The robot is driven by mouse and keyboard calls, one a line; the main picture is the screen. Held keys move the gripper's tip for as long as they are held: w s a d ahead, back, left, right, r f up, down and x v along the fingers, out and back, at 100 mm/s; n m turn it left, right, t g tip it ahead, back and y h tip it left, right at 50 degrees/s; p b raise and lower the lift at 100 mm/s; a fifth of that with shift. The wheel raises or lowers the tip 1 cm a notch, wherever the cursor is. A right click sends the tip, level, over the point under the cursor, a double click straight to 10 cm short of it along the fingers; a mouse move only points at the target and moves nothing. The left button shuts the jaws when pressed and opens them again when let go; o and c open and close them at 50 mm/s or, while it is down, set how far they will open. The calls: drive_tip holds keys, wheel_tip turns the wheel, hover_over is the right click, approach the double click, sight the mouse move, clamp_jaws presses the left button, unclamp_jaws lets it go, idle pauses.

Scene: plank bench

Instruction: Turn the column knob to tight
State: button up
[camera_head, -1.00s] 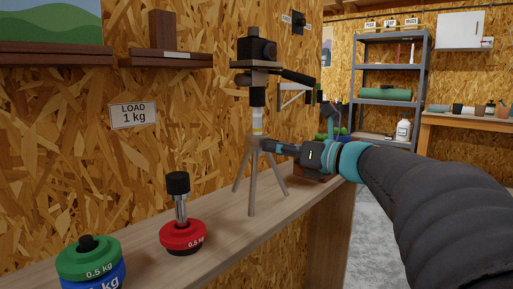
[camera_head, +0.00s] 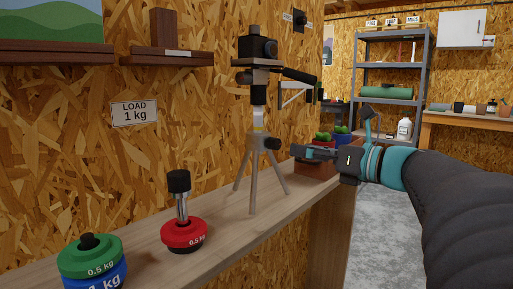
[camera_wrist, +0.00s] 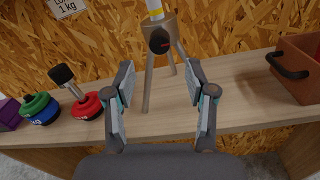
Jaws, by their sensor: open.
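A grey tripod (camera_head: 252,178) with a black camera-like head (camera_head: 257,48) stands upright on the plank bench. The black column knob (camera_head: 272,143) sticks out from its collar, below a yellow-and-white band on the column. In the wrist view the knob (camera_wrist: 158,38) faces me, with a small reddish mark on its face. My gripper (camera_head: 297,151) is to the right of the knob, apart from it. In the wrist view its two fingers (camera_wrist: 160,72) are spread wide with nothing between them. The knob shows just beyond the fingertips.
A red weight (camera_head: 183,234) with an upright black-topped post and stacked green and blue weights (camera_head: 89,260) stand on the bench at left. A brown box (camera_wrist: 297,70) with a dark handle is at right. A "LOAD 1 kg" sign (camera_head: 134,114) hangs on the wall.

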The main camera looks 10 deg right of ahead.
drive_tip(key=shift+v, duration=2.35)
drive_tip(key=s+a+f+n+g+h, duration=0.25)
drive_tip(key=a+f+n, duration=0.2)
drive_tip(key=f, duration=0.35)
drive_tip(key=s+a+f+n+g+h, duration=0.25)
drive_tip(key=a+f+n+g, duration=0.2)
drive_tip(key=f, duration=0.25)
drive_tip(key=s+a+f+n+h, duration=0.1)
drive_tip(key=s+f+n+h, duration=0.2)
drive_tip(key=s+f+n, duration=0.3)
drive_tip(key=s+a+f+n+g+h, duration=0.1)
drive_tip(key=s+f+n, duration=0.5)
drive_tip(key=n, duration=0.9)
drive_tip(key=shift+a+f+n+g+h, duration=0.3)
drive_tip(key=shift+a+f+n+h, duration=0.15)
drive_tip(key=shift+f+h, duration=0.45)
drive_tip(key=shift+r, duration=0.1)
drive_tip(key=shift+c, duration=0.2)
